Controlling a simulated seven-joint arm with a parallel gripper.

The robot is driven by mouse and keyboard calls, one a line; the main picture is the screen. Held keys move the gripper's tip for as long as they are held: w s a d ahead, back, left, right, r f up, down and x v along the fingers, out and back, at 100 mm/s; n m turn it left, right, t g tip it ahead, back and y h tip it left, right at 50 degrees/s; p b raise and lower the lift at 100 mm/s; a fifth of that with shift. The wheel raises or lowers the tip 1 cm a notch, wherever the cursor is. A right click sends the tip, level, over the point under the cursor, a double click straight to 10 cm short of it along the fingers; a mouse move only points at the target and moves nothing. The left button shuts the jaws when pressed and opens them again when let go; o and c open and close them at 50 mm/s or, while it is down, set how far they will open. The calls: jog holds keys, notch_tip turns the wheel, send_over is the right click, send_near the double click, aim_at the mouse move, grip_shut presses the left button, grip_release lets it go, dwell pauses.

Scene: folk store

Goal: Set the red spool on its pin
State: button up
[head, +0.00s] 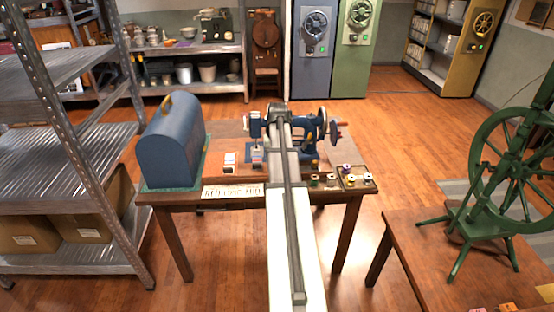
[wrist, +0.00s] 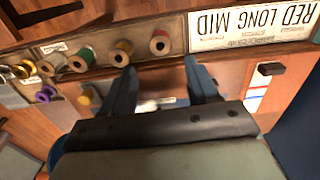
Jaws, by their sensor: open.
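A spool that looks red-brown (wrist: 160,42) stands on the table edge in the wrist view, beyond my fingertips. It seems hidden behind my arm in the head view. My gripper (wrist: 159,66) is open, with nothing between its two dark blue fingers. The blue sewing machine (head: 309,128) is at the back of the table, partly behind my arm. I cannot pick out the pin in either view. A card (head: 232,190) reading RED LONG MID lies at the table's front edge.
A small tray (head: 371,186) of spools, one purple (wrist: 45,94), sits at the table's right. A blue domed case (head: 172,142) stands at the left. A green spinning wheel (head: 490,160) stands on another table at right.

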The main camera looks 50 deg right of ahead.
jog(key=shift+f, duration=4.45)
jog(key=shift+c, duration=0.2)
jog(key=c, duration=0.7)
jog(key=shift+o, duration=0.2)
jog(key=shift+r, duration=0.1)
jog(key=shift+r, duration=2.4)
